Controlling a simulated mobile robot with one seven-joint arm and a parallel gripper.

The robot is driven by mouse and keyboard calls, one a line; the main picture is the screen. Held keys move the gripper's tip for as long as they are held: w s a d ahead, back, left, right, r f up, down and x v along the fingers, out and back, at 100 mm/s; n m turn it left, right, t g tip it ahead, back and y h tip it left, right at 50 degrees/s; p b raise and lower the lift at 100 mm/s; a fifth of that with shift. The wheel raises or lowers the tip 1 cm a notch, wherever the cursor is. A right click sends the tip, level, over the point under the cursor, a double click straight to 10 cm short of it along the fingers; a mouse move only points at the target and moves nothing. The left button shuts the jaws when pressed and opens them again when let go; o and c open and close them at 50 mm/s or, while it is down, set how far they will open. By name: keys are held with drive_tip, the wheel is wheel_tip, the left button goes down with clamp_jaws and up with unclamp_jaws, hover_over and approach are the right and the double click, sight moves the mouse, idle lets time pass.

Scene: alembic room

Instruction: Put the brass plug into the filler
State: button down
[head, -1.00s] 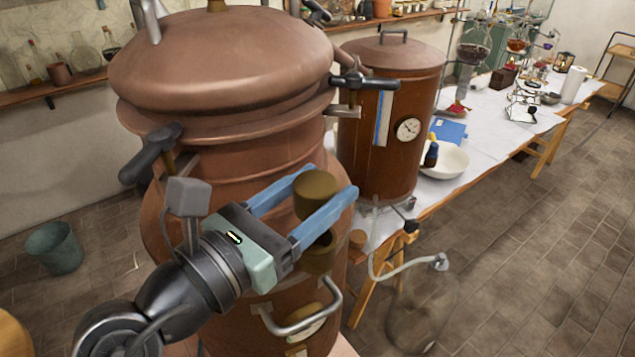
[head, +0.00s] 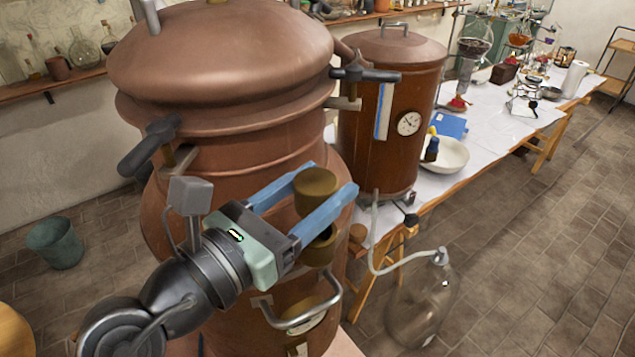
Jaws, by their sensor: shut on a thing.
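My gripper (head: 316,192), with two blue fingers, is shut on the brass plug (head: 315,184), a short dull-gold cylinder. The plug is upright between the fingers. The filler (head: 319,250), a brass neck on the side of the large copper still, sits just below the plug. In the picture the plug's lower end is close above the filler's opening. I cannot tell whether they touch, since the near finger covers part of the space between them.
The large copper still (head: 215,60) fills the left and middle. A bent metal handle (head: 305,316) sticks out below the filler. A second copper vessel (head: 385,130) stands behind on the long table, with a hose to a glass flask (head: 420,305) on the floor. A bucket (head: 55,243) stands left.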

drive_tip(key=shift+f, duration=1.3)
idle(1.5)
drive_tip(key=shift+f+p, duration=0.65)
drive_tip(key=shift+f, duration=0.15)
idle(2.7)
drive_tip(key=shift+r+p, duration=0.15)
drive_tip(key=shift+p, duration=0.45)
idle(0.9)
